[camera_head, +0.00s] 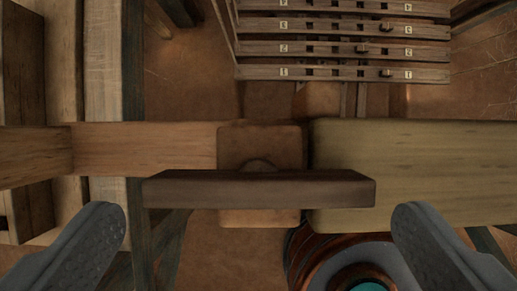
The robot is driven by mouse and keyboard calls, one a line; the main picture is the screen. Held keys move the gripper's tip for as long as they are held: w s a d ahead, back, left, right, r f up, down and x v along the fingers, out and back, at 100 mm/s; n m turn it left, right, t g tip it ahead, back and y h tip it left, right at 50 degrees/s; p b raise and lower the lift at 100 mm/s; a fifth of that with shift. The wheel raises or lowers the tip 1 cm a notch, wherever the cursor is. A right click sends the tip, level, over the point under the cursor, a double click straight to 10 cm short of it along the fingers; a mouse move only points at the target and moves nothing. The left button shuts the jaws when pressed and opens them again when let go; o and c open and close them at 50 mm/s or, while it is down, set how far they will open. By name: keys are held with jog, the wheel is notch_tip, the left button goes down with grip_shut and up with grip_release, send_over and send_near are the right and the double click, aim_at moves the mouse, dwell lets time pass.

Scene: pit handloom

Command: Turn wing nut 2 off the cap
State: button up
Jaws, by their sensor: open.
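A dark wooden wing nut (258,189), long and bar-shaped, lies crosswise in the middle of the view. I take it for wing nut 2, but I see no number on it. It stands in front of a small tan block, apparently the cap (258,146). A rounded dark stub, perhaps the stud, shows just above the bar's middle. My gripper (257,216) is open and empty. Its two grey fingers show at the lower left and lower right, one beyond each end of the bar in the picture, and neither visibly touches it.
A wooden beam (150,150) runs left of the cap, and a thicker pale beam (420,170) runs right. Numbered slotted bars (340,50) lie at the top. A round coppery object with a teal centre (368,286) is at the bottom, partly cut off.

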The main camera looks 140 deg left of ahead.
aim_at(260, 202)
jog(key=shift+x, duration=1.5)
jog(key=c, duration=0.6)
